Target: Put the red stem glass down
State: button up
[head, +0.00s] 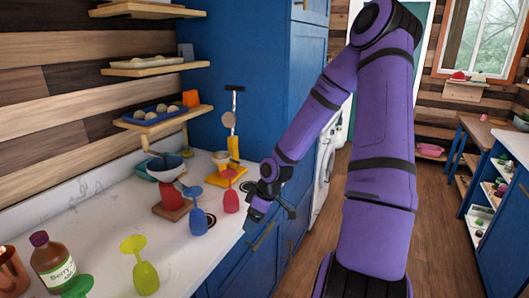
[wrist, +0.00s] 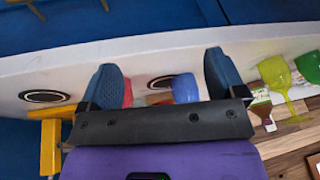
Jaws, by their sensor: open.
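The red stem glass (head: 231,201) stands on the white counter (head: 184,262), apparently bowl down with its foot on top. My gripper (head: 283,207) is at the counter's front edge, to the right of the glass, and looks empty. In the wrist view my open gripper (wrist: 160,62) has its two blue-padded fingers wide apart. Part of the red glass (wrist: 127,94) shows beside the left finger, which hides the rest of it. I see a gap between the glass and my gripper in the head view.
A blue stem glass (head: 198,222) stands just left of the red one, and a yellow-green one (head: 146,279) is nearer the front. A brown bottle (head: 52,262), a red block (head: 172,203) and a yellow stand (head: 228,178) are also on the counter. Bare counter lies right of the blue glass.

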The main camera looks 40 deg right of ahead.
jog(key=s+a+r+m+h, duration=0.2)
jog(key=s+a+r+h, duration=0.1)
jog(key=r, duration=0.8)
jog(key=s+a+r+m+h, duration=0.1)
jog(key=s+a+r+h, duration=0.25)
jog(key=r, duration=0.65)
jog(key=s+a+r+m+t+y, duration=0.2)
jog(key=s+a+r, duration=0.5)
jog(key=s+r, duration=0.5)
jog(key=shift+s+m+t+y, duration=0.3)
jog(key=shift+m+y, duration=0.25)
jog(key=shift+m, duration=0.05)
